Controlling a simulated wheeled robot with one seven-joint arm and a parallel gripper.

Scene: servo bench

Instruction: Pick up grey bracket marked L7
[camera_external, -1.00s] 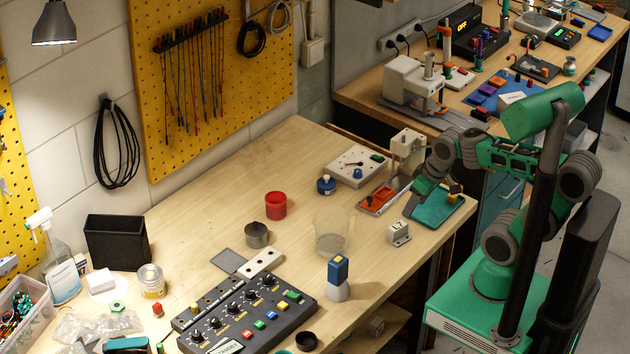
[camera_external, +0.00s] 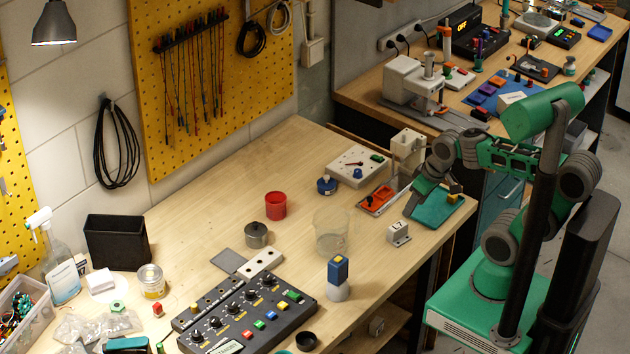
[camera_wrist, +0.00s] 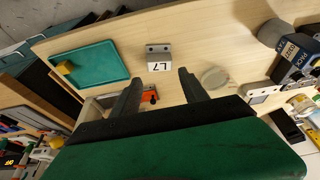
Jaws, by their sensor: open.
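The grey bracket marked L7 (camera_external: 398,234) sits on the wooden bench near its front edge, in front of the teal tray. In the wrist view the bracket (camera_wrist: 158,57) shows its white L7 label, beyond and between my two fingers. My gripper (camera_wrist: 162,85) is open and empty, with a clear gap to the bracket. In the external view my gripper (camera_external: 412,204) hangs above the bench behind the bracket, partly overlapping the teal tray; its fingertips are hard to make out.
The teal tray (camera_external: 430,213) with a yellow block lies beside the bracket. The bench's front edge is close. Bare wood lies left of the bracket.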

